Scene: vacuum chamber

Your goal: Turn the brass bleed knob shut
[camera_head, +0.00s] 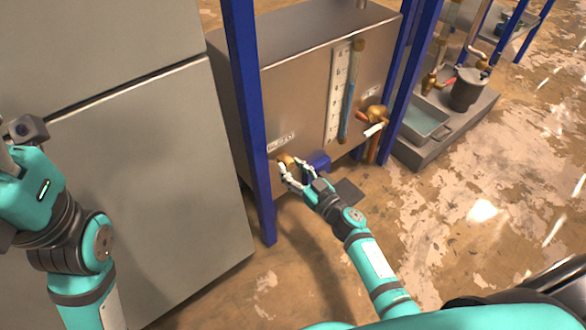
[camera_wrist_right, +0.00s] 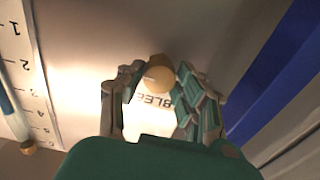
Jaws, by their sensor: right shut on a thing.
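The brass bleed knob (camera_head: 286,161) sits low on the front of the grey metal tank (camera_head: 300,75), beside the blue post. In the right wrist view the round knob (camera_wrist_right: 158,72) shows between the two fingers, above the partly covered label "BLEE" (camera_wrist_right: 155,101). My right gripper (camera_head: 287,172) is at the knob, its fingers shut on it from both sides; it also fills the right wrist view (camera_wrist_right: 158,85). My left arm is at the left edge in the head view. Its fingers are not clearly seen there.
A blue post (camera_head: 252,120) stands just left of the knob. A numbered scale (camera_head: 338,90) with a sight tube, and a brass valve (camera_head: 376,114) with a pale lever, are to the right. A large grey cabinet (camera_head: 150,190) fills the left. Floor is free in front.

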